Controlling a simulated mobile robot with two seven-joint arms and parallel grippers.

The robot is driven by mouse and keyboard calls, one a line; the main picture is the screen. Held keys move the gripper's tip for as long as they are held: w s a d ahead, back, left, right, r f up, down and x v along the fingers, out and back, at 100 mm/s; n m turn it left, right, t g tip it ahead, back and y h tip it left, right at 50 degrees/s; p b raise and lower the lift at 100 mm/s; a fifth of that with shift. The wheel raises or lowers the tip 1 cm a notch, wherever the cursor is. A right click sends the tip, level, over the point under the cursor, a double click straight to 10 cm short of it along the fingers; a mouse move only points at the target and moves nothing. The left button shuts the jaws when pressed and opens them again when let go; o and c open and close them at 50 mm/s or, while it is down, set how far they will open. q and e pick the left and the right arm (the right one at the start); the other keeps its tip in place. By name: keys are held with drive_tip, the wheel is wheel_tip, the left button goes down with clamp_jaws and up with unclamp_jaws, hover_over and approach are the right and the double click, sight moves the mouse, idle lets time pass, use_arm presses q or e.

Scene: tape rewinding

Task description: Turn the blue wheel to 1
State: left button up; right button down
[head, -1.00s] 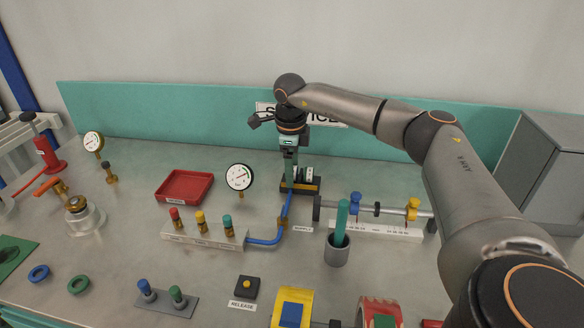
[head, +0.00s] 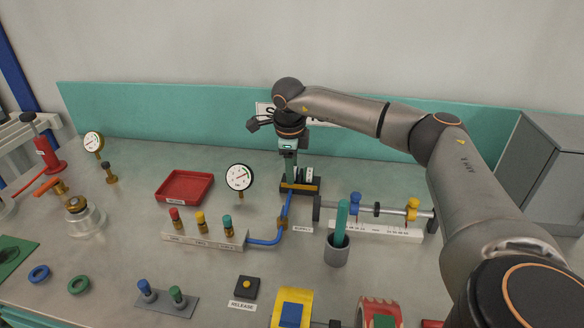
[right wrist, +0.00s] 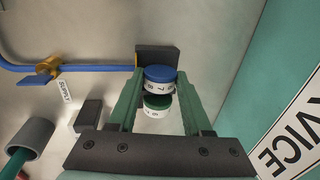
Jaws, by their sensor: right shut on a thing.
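The blue wheel (right wrist: 160,74) has a blue cap and a white band with dark digits. It sits between my right fingertips in the right wrist view, and the fingers are shut on it. A green wheel (right wrist: 157,102) with a similar white band shows nearer the camera, between the fingers. In the head view my right gripper (head: 289,183) points down at the dark wheel block (head: 313,187) at the back of the table, and it hides the blue wheel there. My left gripper is not in view.
A gauge (head: 239,177), a valve manifold (head: 205,236) and a blue pipe (head: 265,242) stand left of the block. A grey cup (head: 337,249) with a teal rod and a rail with clamps (head: 377,209) are to the right. The teal back panel (head: 220,120) is close behind.

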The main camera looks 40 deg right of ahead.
drive_tip(key=shift+s+a+f+t+h, duration=0.1)
drive_tip(key=shift+s+f+t+h, duration=0.05)
drive_tip(key=shift+t+h, duration=0.3)
drive_tip(key=shift+t+h+b, duration=0.25)
drive_tip(key=shift+h+b, duration=0.05)
drive_tip(key=shift+h, duration=0.15)
drive_tip(key=shift+c, duration=1.6)
unclamp_jaws()
drive_tip(key=v, duration=1.2)
drive_tip(key=shift+r+p, duration=0.4)
drive_tip(key=shift+p, duration=0.05)
